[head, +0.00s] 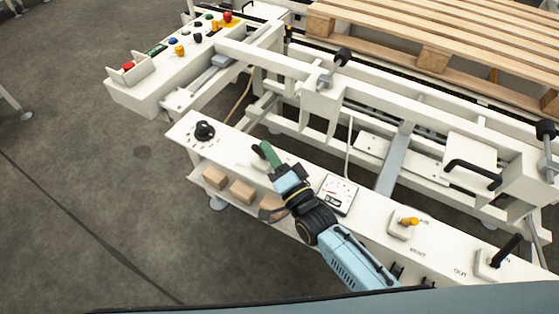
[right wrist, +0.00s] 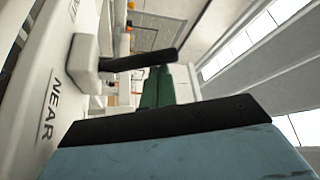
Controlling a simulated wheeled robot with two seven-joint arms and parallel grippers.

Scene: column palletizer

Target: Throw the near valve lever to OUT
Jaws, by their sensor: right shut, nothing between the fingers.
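My right gripper (head: 265,152) has green fingers and is shut and empty, above the white front panel (head: 370,215). In the right wrist view its green fingers (right wrist: 155,88) are together, just below a black lever (right wrist: 140,62) in the picture. That lever sticks out from a white block (right wrist: 84,63) beside the printed word NEAR. I cannot tell whether the fingers touch it. In the head view my gripper mostly hides this spot. Another black lever (head: 507,250) stands at the panel's right end, with OUT printed to its left. My left gripper is out of view.
Several wooden blocks (head: 242,191) sit on a shelf below. A button console (head: 170,60) stands at upper left. White conveyor rails and a wooden pallet (head: 450,35) lie behind.

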